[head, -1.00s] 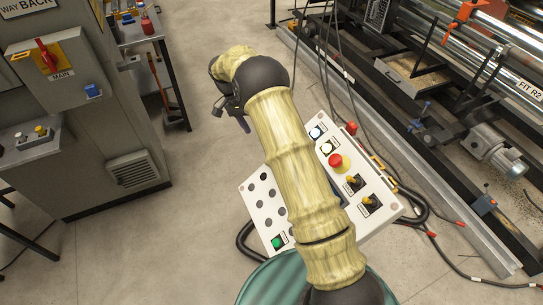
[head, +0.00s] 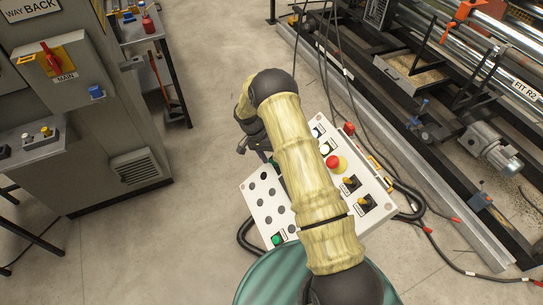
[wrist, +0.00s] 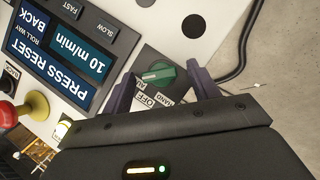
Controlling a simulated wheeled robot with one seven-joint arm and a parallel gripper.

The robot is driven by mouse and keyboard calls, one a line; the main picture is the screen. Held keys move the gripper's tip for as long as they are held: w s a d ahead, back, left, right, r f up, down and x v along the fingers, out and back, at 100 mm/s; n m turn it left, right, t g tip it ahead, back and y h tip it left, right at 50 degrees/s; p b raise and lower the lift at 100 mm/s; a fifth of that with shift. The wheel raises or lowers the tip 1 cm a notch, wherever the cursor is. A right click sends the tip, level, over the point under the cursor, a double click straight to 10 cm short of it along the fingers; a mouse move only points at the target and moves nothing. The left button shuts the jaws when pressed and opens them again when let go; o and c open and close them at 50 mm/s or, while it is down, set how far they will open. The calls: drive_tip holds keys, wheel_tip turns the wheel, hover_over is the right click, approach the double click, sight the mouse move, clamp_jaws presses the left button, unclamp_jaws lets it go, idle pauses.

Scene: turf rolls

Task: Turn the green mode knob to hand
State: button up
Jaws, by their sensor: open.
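The green mode knob (wrist: 158,72) sits on a dark plate in the wrist view, with a lighter bar across it. The label OFF (wrist: 152,100) is beside it, with HAND and what looks like AUTO on either side, partly cut off by my gripper. I cannot tell which label the bar points to. My gripper (wrist: 164,88) is open, one finger on each side of the knob in the picture; contact is not clear. In the head view my gripper (head: 262,152) is over the panel's upper left edge, and my arm hides much of the panel.
The white panel (head: 256,207) also carries a red emergency stop (head: 332,162), black selector switches (head: 365,202) and a green button (head: 277,239). A display (wrist: 80,45) lies left of the knob in the wrist view. A black cable (wrist: 243,50) runs past the panel edge.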

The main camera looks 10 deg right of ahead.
drive_tip(key=c, duration=1)
drive_tip(key=shift+f+n+b, duration=0.1)
drive_tip(key=shift+n+b, duration=0.2)
drive_tip(key=shift+b, duration=0.2)
drive_tip(key=n+b, duration=0.1)
drive_tip(key=n+h+b, duration=0.1)
drive_tip(key=g+b, duration=0.1)
drive_tip(key=shift+w+a+f+n+h+b, duration=0.15)
drive_tip(key=shift+a+f+n+h+b, duration=0.1)
drive_tip(key=shift+n+h+b, duration=0.15)
drive_tip(key=n+h+b, duration=0.2)
drive_tip(key=n+b, duration=0.1)
drive_tip(key=n, duration=0.1)
drive_tip(key=shift+a, duration=0.1)
drive_tip(key=n+h+b, duration=0.1)
drive_tip(key=n, duration=0.1)
drive_tip(key=n+h, duration=0.1)
drive_tip(key=n, duration=0.1)
drive_tip(key=shift+a+n+h+b, duration=0.15)
drive_tip(key=shift+n+h+b, duration=0.15)
drive_tip(key=shift+n+b, duration=0.1)
drive_tip(key=n, duration=0.1)
drive_tip(key=n+t+h, duration=0.1)
drive_tip(key=n, duration=0.1)
drive_tip(key=n+t+h, duration=0.1)
drive_tip(key=n, duration=0.1)
drive_tip(key=shift+s+a+f, duration=0.1)
drive_tip(key=shift+s, duration=0.15)
drive_tip(key=shift+n, duration=0.4)
